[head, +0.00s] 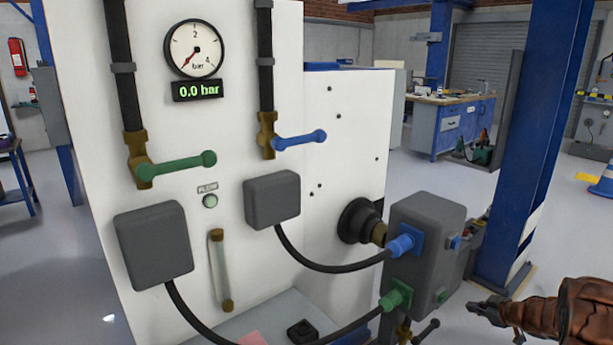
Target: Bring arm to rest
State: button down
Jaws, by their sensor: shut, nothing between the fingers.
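My gripper (487,308) shows at the lower right of the head view, pointing left. It is shut and empty, apart from the grey box and the machine. The brown covered end of my arm runs out of the picture at the right edge. The white machine panel (85,75) stands at the left and centre, with a round gauge (194,49) and a display reading 0.0 bar (197,90). A green-handled valve (177,165) and a blue-handled valve (299,140) have their levers pointing right, across the vertical pipes.
A grey box (428,225) with blue and green hose connectors stands left of my gripper. Black hoses (335,268) run to it from the panel. A blue column (535,130) rises behind my gripper. Open floor lies beyond; a workbench (450,125) stands at the back.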

notch_tip(320, 180, up, 8)
jog(key=w+d+f+m+h, duration=0.1)
jog(key=w+d+m+h, duration=0.1)
jog(key=h, duration=0.2)
jog(key=s+a+r+m+g+h, duration=0.4)
jog(key=s+a+r+m+h, duration=0.1)
jog(key=s+r, duration=0.6)
jog(key=s+a+g+y, duration=0.3)
jog(key=s+a+g, duration=0.2)
jog(key=s+a, duration=1.3)
jog(key=s+a+g+y, duration=0.35)
jog(key=s+a, duration=1.15)
jog(key=s, duration=0.6)
notch_tip(320, 180, up, 21)
jog(key=p, duration=2)
jog(key=shift+s+d+m+h, duration=0.3)
jog(key=shift+m+h, duration=0.05)
jog(key=shift+m, duration=0.05)
